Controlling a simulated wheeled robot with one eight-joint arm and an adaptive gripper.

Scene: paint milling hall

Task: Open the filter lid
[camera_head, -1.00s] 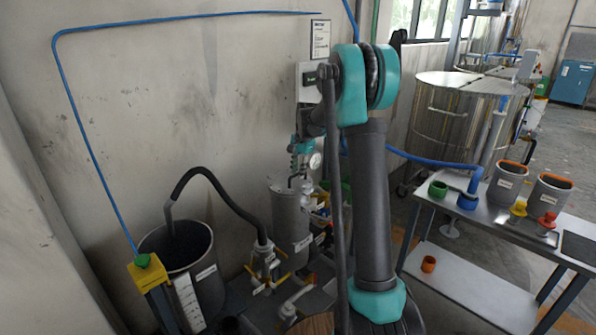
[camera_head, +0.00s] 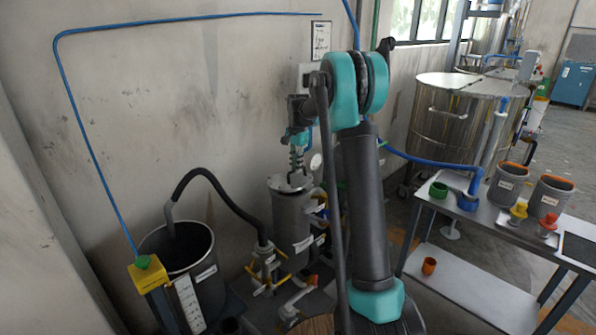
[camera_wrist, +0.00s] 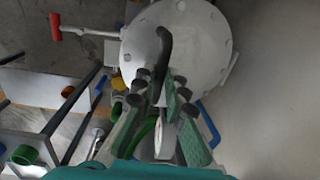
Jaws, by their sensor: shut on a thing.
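The filter (camera_head: 293,228) is a grey upright cylinder against the wall, left of my arm in the head view. Its round grey lid (camera_head: 284,184) lies at its top; I cannot tell whether there is a gap under it. In the wrist view the lid (camera_wrist: 208,42) is a pale disc with holes round its rim and a dark curved handle (camera_wrist: 165,42). My gripper (camera_head: 297,168) is above the lid, pointing down. In the wrist view its green fingers (camera_wrist: 161,98) are shut on the handle, whose lower part they partly hide.
An open grey bucket (camera_head: 212,268) with a black hose (camera_head: 222,187) stands to the left. A metal table (camera_head: 448,205) with cups and funnels stands to the right. The wall (camera_head: 170,100) is close behind the filter. A red-handled valve (camera_wrist: 56,27) shows beside the lid.

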